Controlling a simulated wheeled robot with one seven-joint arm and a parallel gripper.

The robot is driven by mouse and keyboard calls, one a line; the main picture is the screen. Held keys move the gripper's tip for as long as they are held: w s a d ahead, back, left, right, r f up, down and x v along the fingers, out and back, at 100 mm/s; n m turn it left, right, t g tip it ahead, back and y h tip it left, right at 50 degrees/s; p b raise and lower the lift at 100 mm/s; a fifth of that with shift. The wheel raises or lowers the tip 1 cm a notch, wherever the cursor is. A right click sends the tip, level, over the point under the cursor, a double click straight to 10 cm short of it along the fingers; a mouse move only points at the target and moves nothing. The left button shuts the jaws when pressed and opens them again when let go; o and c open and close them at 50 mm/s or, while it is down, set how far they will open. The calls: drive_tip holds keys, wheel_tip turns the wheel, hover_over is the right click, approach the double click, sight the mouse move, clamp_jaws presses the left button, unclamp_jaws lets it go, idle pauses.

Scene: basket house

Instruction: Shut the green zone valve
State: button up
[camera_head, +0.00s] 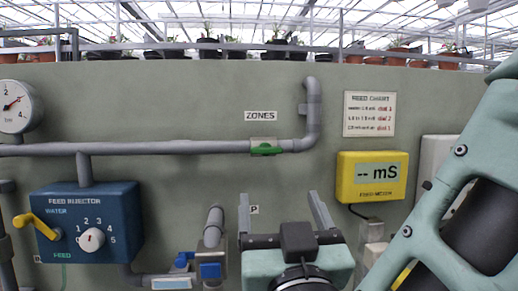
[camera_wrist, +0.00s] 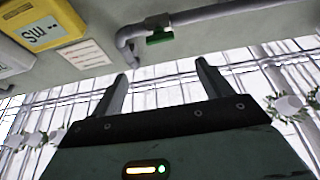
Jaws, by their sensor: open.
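The handle lies along the pipe. In the wrist view the green handle (camera_wrist: 160,38) shows at the top centre, beyond the fingertips. My gripper (camera_head: 280,200) is open and empty, with its two fingers pointing up, below and a little right of the handle and apart from it. In the wrist view my gripper (camera_wrist: 163,70) has its fingers spread wide with nothing between them.
A blue feed injector (camera_head: 88,222) with a yellow lever (camera_head: 36,226) and a white dial is at left. A yellow feed meter (camera_head: 371,177) is at right. A blue-handled valve (camera_head: 210,271) is low, left of my gripper. The wall around the green handle is clear.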

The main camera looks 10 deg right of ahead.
sight(267, 151)
drive_tip(key=p+x, duration=0.5)
drive_tip(key=x, duration=0.9)
drive_tip(key=shift+w+r, duration=0.15)
drive_tip(key=shift+w, duration=0.15)
drive_tip(key=shift+w+r, duration=0.15)
drive_tip(key=shift+w, duration=0.5)
drive_tip(key=shift+c, duration=0.4)
drive_tip(key=c, duration=0.9)
